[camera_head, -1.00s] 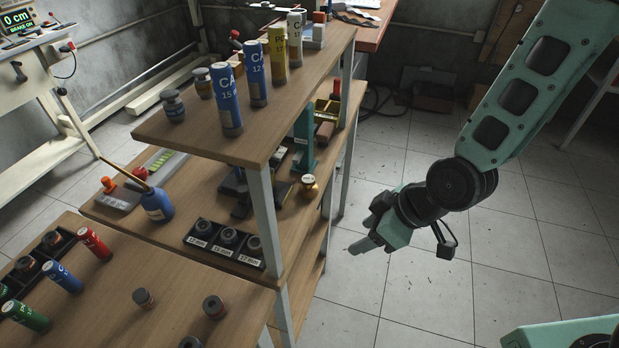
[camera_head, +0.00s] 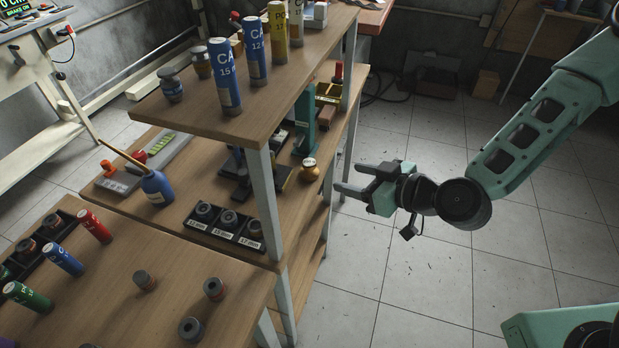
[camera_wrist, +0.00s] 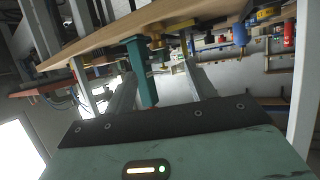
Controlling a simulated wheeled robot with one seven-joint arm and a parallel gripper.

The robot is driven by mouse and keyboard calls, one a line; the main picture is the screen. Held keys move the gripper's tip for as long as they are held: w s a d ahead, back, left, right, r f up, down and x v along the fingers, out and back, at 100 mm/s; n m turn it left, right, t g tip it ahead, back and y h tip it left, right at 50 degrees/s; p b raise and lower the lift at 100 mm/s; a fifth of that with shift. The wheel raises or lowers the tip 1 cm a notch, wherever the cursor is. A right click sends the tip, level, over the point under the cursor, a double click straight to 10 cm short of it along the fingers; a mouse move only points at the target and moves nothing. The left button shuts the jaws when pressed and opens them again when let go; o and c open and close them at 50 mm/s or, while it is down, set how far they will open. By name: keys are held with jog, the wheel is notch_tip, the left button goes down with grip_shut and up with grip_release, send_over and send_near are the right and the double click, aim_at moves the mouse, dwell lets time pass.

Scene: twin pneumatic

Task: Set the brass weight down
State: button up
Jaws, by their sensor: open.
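The brass weight (camera_head: 309,170), a small rounded gold piece with a pale top, stands upright on the middle shelf (camera_head: 290,215) near its right edge. My gripper (camera_head: 348,178) is over the floor side, just right of that shelf, with its fingers pointing left toward the weight. The fingers are spread and empty, with a gap between them and the weight. I cannot tell for sure which small piece in the wrist view is the weight.
A teal press (camera_head: 304,122) stands behind the weight. The upper shelf (camera_head: 275,115) with labelled tubes hangs over it, and a metal post (camera_head: 266,205) stands to its left. A black holder (camera_head: 225,228) with dark rings sits further left. The floor to the right is clear.

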aim_at(315, 167)
jog(key=p+x, duration=0.1)
jog(key=x, duration=0.8)
jog(key=shift+w+a, duration=0.1)
jog(key=shift+d+p+x, duration=0.25)
jog(key=shift+p+x, duration=0.6)
jog(key=shift+x, duration=1.65)
jog(key=shift+w+f, duration=0.1)
jog(key=shift+w, duration=0.05)
grip_shut()
